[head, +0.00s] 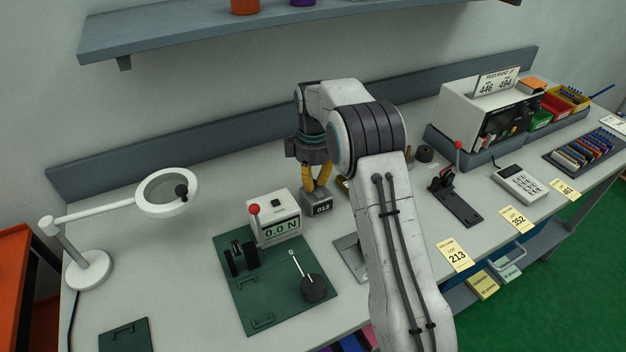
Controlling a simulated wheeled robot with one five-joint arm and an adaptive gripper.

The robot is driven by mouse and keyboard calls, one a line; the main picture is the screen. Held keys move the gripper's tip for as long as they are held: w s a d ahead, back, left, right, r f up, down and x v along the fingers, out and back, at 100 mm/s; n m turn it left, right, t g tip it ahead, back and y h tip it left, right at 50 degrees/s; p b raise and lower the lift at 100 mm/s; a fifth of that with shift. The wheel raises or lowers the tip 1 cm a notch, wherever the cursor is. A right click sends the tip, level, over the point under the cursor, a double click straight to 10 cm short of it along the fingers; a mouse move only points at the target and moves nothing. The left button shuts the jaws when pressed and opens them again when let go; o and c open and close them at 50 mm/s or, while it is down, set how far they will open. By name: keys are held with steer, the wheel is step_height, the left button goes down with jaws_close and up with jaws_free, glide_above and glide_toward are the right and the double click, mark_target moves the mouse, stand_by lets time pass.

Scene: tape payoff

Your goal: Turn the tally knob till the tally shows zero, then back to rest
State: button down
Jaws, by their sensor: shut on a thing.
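The tally is a small grey box (313,206) on the bench, just right of the white force gauge. Its dark window shows small white digits that look like 012, too small to be sure of. My gripper (317,191) points down at the tally's top from behind my forearm. Its yellow fingers are shut at the tally's top, where the knob would be. The knob itself is hidden between the fingers.
The white gauge (284,231) reading 0.0 N stands on a green plate (270,310) left of the tally. A magnifier lamp (168,191) is far left. A red-knobbed lever (457,190) and calculator (519,184) stand right. My arm hides the bench middle.

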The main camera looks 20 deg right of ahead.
steer(key=shift+f+m+p, duration=0.1)
steer(key=shift+m+p, duration=0.4)
steer(key=shift+m, duration=2.1)
steer(key=shift+s, duration=0.1)
steer(key=c, duration=1.2)
jaws_free()
steer(key=shift+o, duration=0.2)
step_height(320, 180, up, 12)
